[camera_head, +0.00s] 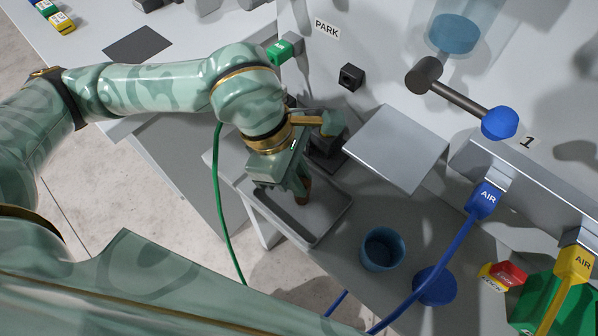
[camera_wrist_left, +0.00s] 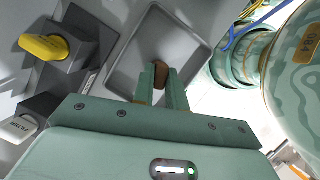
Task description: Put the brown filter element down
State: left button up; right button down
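The brown filter element (camera_head: 304,188) shows just below my left gripper (camera_head: 299,186) in the head view, over the shallow grey tray (camera_head: 331,219). In the left wrist view, the brown element (camera_wrist_left: 161,73) sits between the two fingertips of my left gripper (camera_wrist_left: 162,82), with a finger close against each side. The gripper looks shut on it, and the tray (camera_wrist_left: 187,32) lies behind it. I cannot tell whether the element's lower end touches the tray floor. My right gripper is not in view.
A blue cup (camera_head: 382,250) stands right of the tray. A sloped grey plate (camera_head: 397,148) and a blue-knobbed lever (camera_head: 499,123) are on the wall side. A green hose (camera_head: 218,200) hangs left of the tray. A yellow knob (camera_wrist_left: 44,47) shows in the wrist view.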

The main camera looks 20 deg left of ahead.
pick_arm(q)
jog(key=o, duration=0.3)
